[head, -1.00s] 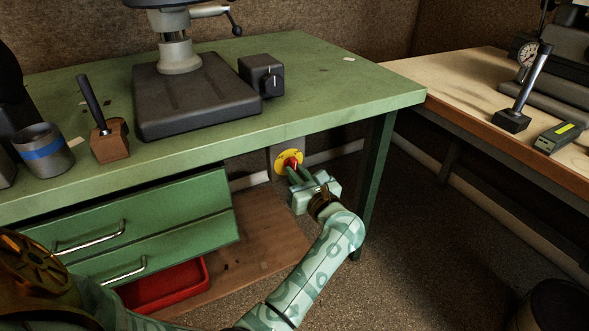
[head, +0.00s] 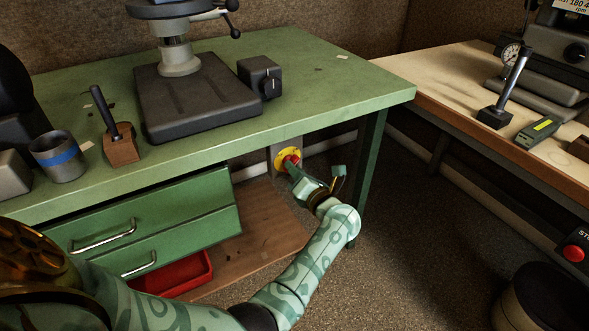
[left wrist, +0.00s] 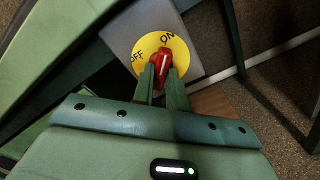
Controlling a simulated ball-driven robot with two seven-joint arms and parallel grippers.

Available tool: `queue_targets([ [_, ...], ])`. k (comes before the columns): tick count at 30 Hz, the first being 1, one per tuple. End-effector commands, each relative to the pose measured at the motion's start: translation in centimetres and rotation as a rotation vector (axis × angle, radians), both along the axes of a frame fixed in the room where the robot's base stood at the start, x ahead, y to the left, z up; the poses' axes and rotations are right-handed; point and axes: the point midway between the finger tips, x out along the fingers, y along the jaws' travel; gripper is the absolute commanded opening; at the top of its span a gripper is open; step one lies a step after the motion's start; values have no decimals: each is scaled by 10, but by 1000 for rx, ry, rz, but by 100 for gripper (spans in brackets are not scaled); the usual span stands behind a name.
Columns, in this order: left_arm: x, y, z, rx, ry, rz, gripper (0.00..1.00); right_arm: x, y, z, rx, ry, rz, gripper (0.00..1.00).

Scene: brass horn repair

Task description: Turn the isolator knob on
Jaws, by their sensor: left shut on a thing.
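The isolator is a yellow disc (head: 280,157) with a red knob (head: 291,159) on a grey box under the green bench. In the left wrist view the disc (left wrist: 180,50) shows OFF at its left and ON at its top. The red knob (left wrist: 164,62) has a white line that points up, roughly toward ON. My left gripper (left wrist: 162,76) is shut on the knob, one finger on each side. In the head view the left gripper (head: 294,165) reaches under the bench to the knob, partly hiding it. My right gripper is not in view.
The green bench (head: 330,105) overhangs the isolator, with a leg (head: 371,150) right of my arm. Drawers (head: 150,215) and a red tray (head: 185,275) are at the left. A second bench (head: 450,95) stands at the right, with a red stop button (head: 573,253) below it.

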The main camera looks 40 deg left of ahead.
Motion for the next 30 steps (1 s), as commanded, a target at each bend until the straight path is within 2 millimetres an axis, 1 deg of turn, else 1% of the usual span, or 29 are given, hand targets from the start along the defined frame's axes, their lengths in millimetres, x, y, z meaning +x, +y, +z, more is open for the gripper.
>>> queue_targets([
  [9, 1, -2, 0, 8, 19, -4, 0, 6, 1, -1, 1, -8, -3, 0],
  [15, 1, -2, 0, 8, 19, -4, 0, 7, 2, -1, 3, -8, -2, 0],
  [16, 1, -2, 0, 9, 19, -5, 17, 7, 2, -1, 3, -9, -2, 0],
  [17, 1, -2, 0, 8, 19, -4, 26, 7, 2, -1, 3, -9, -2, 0],
  [18, 1, -1, 0, 8, 19, -4, 36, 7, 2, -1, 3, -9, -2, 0],
  [30, 0, -2, 0, 7, 18, -1, 36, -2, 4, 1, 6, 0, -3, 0],
])
